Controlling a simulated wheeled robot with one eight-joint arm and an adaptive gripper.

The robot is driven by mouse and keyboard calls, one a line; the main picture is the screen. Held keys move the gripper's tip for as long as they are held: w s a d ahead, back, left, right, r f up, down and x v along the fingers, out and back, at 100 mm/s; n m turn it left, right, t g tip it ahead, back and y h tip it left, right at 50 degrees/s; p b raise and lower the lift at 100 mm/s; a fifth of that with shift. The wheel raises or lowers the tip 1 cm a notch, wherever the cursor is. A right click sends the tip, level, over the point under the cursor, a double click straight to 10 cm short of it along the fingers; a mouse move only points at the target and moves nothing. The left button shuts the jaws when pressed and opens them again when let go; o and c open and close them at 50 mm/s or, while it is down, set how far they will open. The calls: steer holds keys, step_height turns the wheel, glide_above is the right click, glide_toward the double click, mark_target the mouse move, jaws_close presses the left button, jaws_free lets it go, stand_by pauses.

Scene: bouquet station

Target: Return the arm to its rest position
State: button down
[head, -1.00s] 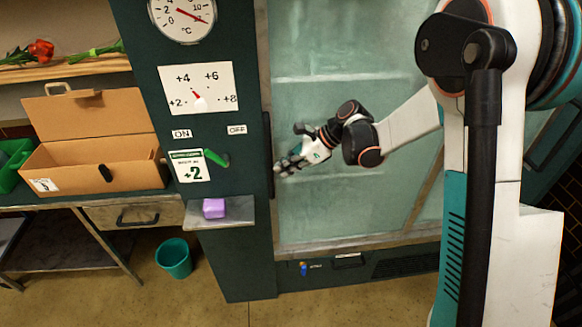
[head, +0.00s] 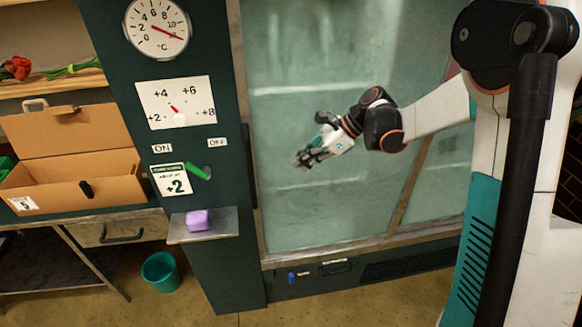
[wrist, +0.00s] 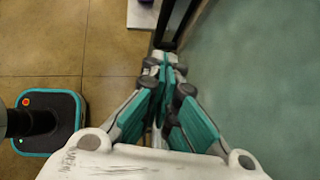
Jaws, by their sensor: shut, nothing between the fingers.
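My gripper (head: 303,160) hangs in front of the large glass door (head: 310,215) in the head view, apart from the handle side of the cabinet. Its fingers point left and down. In the wrist view my gripper (wrist: 164,62) shows with its teal fingers drawn together and nothing between them. My arm reaches in from the right, bent at the wrist.
A dark green panel left of the glass carries a thermometer dial (head: 157,28), a temperature dial (head: 176,102) and a green lever (head: 197,171). A purple block (head: 198,220) sits on a small shelf (head: 228,224). A cardboard box (head: 110,178) stands on the left bench.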

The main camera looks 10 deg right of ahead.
steer(key=shift+s+d+r, duration=0.15)
steer(key=shift+d+r, duration=0.2)
steer(key=s+d+r+n+t+h+b, duration=0.2)
steer(key=s+r+n+h+b, duration=0.2)
steer(key=s+n, duration=0.7)
steer(key=s+d+f+n+t+h+b, duration=0.1)
steer(key=s+n, duration=0.3)
steer(key=s, duration=0.4)
steer(key=s+d+f+n+t+h+b, duration=0.2)
steer(key=s+d+n+h, duration=0.1)
steer(key=s, duration=0.4)
steer(key=shift+s+d+n+t+h, duration=0.35)
steer(key=shift+d+n+t+h, duration=0.1)
steer(key=shift+n, duration=0.45)
